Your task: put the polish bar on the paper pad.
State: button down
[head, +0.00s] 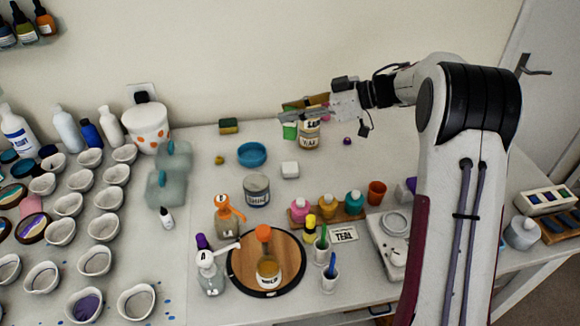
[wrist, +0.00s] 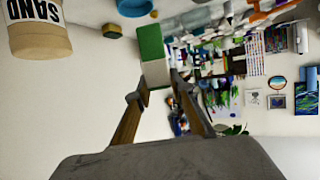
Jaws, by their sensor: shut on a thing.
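My gripper (head: 291,113) is raised above the back of the table, in front of the wall. In the wrist view its two fingertips (wrist: 157,86) are closed around the pale end of a green-and-white bar, which I take for the polish bar (wrist: 150,42). The bar's green end sticks out beyond the fingers. It also shows in the head view as a small green patch (head: 290,131) below the fingers. I cannot pick out the paper pad with certainty. A small white block (head: 290,169) lies on the table below the gripper.
The SAND jar (wrist: 40,30) stands close to the gripper, partly covered by it in the head view (head: 310,138). A blue dish (head: 252,154), a sponge (head: 229,126) and a grey tin (head: 256,190) are nearby. Several cups crowd the left; bottles and a round wooden board (head: 240,278) stand in front.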

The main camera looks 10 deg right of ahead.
aim_at(296, 132)
jog(key=shift+f, duration=0.1)
dwell(0.3)
jog(key=shift+f, duration=3.1)
jog(key=shift+f, duration=1.85)
jog(key=shift+f, duration=0.15)
jog(key=c, duration=1.8)
grip_release()
jog(key=shift+o, duration=0.2)
jog(key=shift+r, duration=0.2)
jog(key=v, duration=1.2)
